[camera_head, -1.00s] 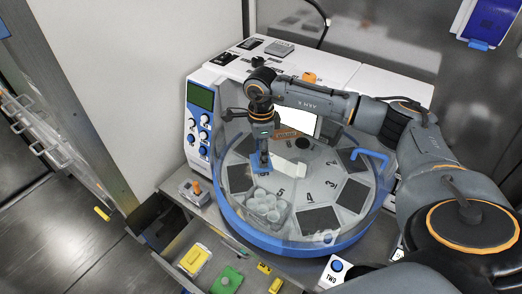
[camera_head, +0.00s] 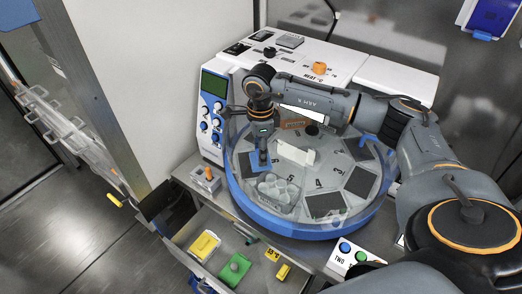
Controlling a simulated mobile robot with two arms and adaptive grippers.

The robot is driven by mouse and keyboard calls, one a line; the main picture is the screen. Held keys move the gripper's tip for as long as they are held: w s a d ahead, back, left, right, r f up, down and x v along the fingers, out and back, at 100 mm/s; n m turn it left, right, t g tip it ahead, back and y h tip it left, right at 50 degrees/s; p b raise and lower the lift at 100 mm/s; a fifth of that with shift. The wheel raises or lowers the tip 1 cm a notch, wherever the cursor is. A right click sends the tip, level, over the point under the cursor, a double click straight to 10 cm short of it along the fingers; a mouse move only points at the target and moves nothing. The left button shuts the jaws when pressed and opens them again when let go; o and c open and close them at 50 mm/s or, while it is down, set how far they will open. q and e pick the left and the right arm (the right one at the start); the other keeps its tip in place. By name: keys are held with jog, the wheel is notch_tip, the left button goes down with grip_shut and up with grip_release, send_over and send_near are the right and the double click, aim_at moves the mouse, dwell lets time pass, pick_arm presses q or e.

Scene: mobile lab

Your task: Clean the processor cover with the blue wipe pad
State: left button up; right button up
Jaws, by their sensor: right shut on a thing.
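The processor cover (camera_head: 345,213) is a clear, low round lid with a blue rim below it, over a disc with numbered dark wells. My right gripper (camera_head: 263,148) reaches in from the right and points down over the left part of the cover. It is shut on the blue wipe pad (camera_head: 261,162), which shows as a small blue piece under the fingers. The pad overlaps the cover in the picture; I cannot tell whether it touches it. The fingers partly hide the pad. My left gripper is not in view.
A white panel with a green screen (camera_head: 214,84) and blue knobs stands left of the cover. An orange knob (camera_head: 320,68) is behind my arm. An open drawer below holds a yellow block (camera_head: 204,244) and a green block (camera_head: 234,268). A labelled button box (camera_head: 345,256) is at front.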

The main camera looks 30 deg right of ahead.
notch_tip(320, 180, up, 3)
jog(key=shift+a+f, duration=0.15)
jog(key=shift+d+r+p, duration=0.2)
jog(key=shift+r+p, duration=0.3)
jog(key=shift+p, duration=0.1)
jog(key=shift+w+d+r+p, duration=0.1)
jog(key=shift+d+r+p, duration=0.25)
jog(key=shift+r, duration=0.3)
jog(key=shift+a+r+p, duration=0.2)
jog(key=shift+r+p, duration=0.25)
jog(key=shift+r, duration=0.35)
jog(key=shift+a+r+p, duration=0.1)
jog(key=shift+r+p, duration=0.2)
jog(key=shift+r, duration=0.45)
